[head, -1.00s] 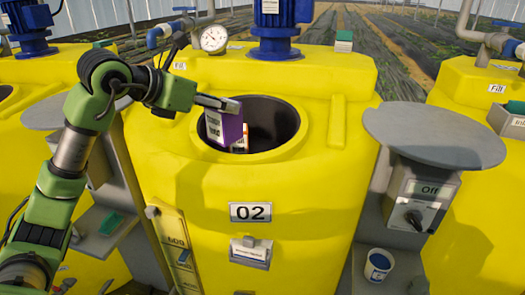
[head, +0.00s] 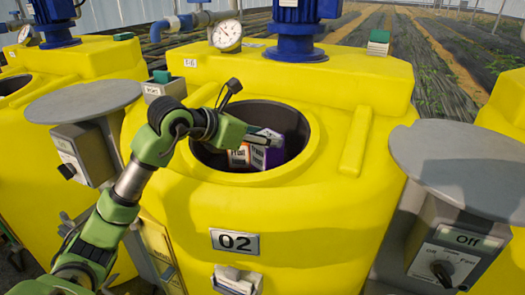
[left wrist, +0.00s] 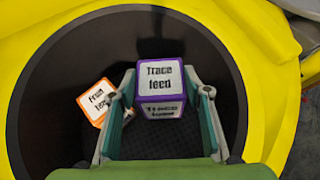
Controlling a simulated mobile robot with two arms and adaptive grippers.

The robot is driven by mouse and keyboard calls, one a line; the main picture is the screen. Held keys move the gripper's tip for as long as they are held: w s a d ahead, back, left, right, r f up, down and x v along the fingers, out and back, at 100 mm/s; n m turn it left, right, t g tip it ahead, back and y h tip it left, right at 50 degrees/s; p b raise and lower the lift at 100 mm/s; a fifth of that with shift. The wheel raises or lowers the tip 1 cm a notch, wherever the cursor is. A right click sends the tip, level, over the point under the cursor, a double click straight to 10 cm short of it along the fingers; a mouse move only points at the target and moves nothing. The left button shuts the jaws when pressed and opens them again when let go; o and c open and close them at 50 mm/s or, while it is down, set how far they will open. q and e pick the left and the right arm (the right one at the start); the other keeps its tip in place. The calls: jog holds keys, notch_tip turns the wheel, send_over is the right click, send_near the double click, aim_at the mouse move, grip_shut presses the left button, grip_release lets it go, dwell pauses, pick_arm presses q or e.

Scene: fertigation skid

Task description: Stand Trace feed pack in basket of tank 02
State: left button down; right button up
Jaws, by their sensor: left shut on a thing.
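The Trace feed pack (left wrist: 160,80) is a purple box with white labels. My left gripper (left wrist: 160,92) is shut on it, one finger on each side. In the head view the pack (head: 267,157) and my left gripper (head: 265,138) are inside the round opening of tank 02 (head: 318,155). An orange-edged pack with a white label (left wrist: 96,100) sits tilted in the opening, left of the held pack; it also shows in the head view (head: 238,156). A dark mesh surface, seemingly the basket (left wrist: 215,120), shows below. Whether the held pack touches it I cannot tell. My right gripper is not in view.
Grey round shelves (head: 82,101) and (head: 460,160) stand on both sides, with a switch box marked Off (head: 455,255) at right. A gauge (head: 227,36) and blue motor (head: 297,25) stand behind.

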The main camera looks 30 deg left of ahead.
aim_at(257, 150)
pick_arm(q)
notch_tip(257, 150, down, 3)
jog(key=shift+w+f+p, duration=0.1)
jog(key=shift+w+p, duration=0.05)
jog(key=shift+p, duration=0.2)
jog(key=shift+f, duration=0.5)
jog(key=c, duration=1.5)
grip_release()
jog(key=shift+f, duration=0.2)
jog(key=o, duration=0.4)
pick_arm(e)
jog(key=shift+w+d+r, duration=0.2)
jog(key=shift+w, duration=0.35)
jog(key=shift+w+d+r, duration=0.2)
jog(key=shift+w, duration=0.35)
pick_arm(q)
jog(key=shift+r, duration=0.1)
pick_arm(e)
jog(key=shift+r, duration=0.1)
